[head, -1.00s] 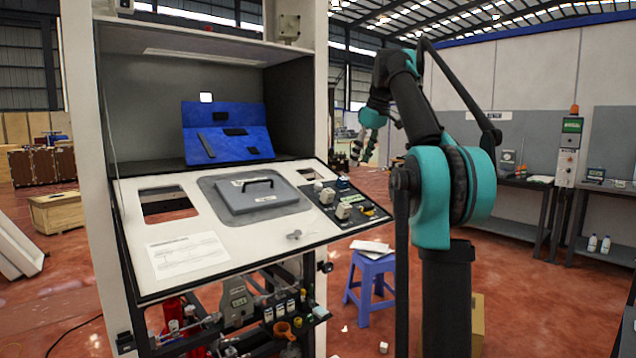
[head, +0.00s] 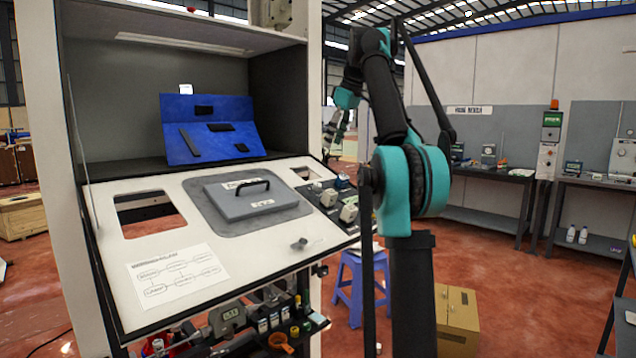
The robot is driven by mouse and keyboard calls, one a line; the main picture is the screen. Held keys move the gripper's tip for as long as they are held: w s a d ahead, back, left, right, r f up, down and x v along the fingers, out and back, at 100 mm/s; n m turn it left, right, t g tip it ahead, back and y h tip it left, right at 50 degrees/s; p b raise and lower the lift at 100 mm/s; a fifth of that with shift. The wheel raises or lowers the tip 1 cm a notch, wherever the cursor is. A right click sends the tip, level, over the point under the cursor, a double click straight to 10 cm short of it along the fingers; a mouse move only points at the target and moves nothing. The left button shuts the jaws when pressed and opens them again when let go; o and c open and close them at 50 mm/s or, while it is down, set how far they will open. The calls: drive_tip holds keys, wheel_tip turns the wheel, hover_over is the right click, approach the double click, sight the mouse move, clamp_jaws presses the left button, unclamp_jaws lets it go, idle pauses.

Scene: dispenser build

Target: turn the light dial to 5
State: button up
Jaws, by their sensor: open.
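A black control strip (head: 325,214) runs along the right side of the sloped white panel (head: 155,234). It carries pale block-shaped knobs, one nearer the front (head: 348,213) and one farther back (head: 328,197), plus a darker blue-topped one (head: 342,182). I cannot tell which of these is the light dial, and no number or setting is readable. My gripper (head: 328,151) is at the end of my raised arm, behind and above the strip's far end. It is open, small in view and apart from the knobs, with nothing visible in it.
A grey hatch with a black handle (head: 248,200) sits mid-panel, beside a rectangular opening (head: 150,211). A blue folder-like stand (head: 210,143) is in the cabinet. A blue stool (head: 352,285) and a cardboard box (head: 456,317) stand on the floor. Open floor lies to the right.

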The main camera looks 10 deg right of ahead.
sight(319, 185)
drive_tip(key=x, duration=1.5)
drive_tip(key=shift+w+f, duration=0.1)
drive_tip(key=shift+f, duration=0.3)
clamp_jaws()
